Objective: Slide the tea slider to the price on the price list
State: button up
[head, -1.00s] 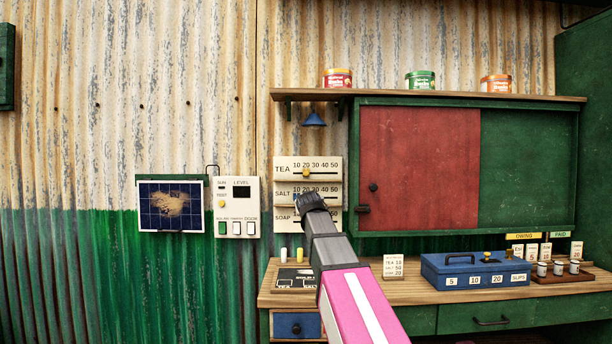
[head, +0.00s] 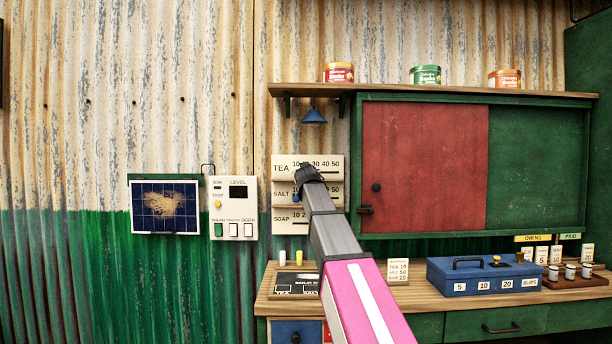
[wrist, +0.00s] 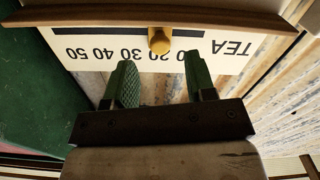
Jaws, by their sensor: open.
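The tea board (head: 283,159), marked TEA with numbers 10 to 50, is the top of three slider boards on the wall. Its yellow slider knob (wrist: 159,41) shows in the wrist view, upside down, near the 20 mark. My gripper (wrist: 160,82) is open and empty. Its green fingers point at the board, with the knob beyond the gap between the tips, apart from them. In the head view my gripper (head: 306,172) hides the knob and part of the scale. The white price list (head: 398,271) stands on the counter; its small tea line seems to read 10.
The salt board (head: 281,187) with a blue knob and the soap board (head: 281,216) sit just below. A shelf (head: 430,91) is above and a red sliding door (head: 424,160) to the right. A blue cash box (head: 465,274) stands on the counter.

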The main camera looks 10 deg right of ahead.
jog(key=w, duration=0.3)
jog(key=shift+w+d, duration=0.2)
jog(key=shift+w, duration=0.1)
grip_shut()
jog(key=shift+w+a, duration=0.15)
jog(key=shift+a, duration=1)
jog(key=shift+w+a, duration=0.15)
jog(key=shift+a, duration=0.95)
grip_release()
jog(key=shift+a, duration=0.15)
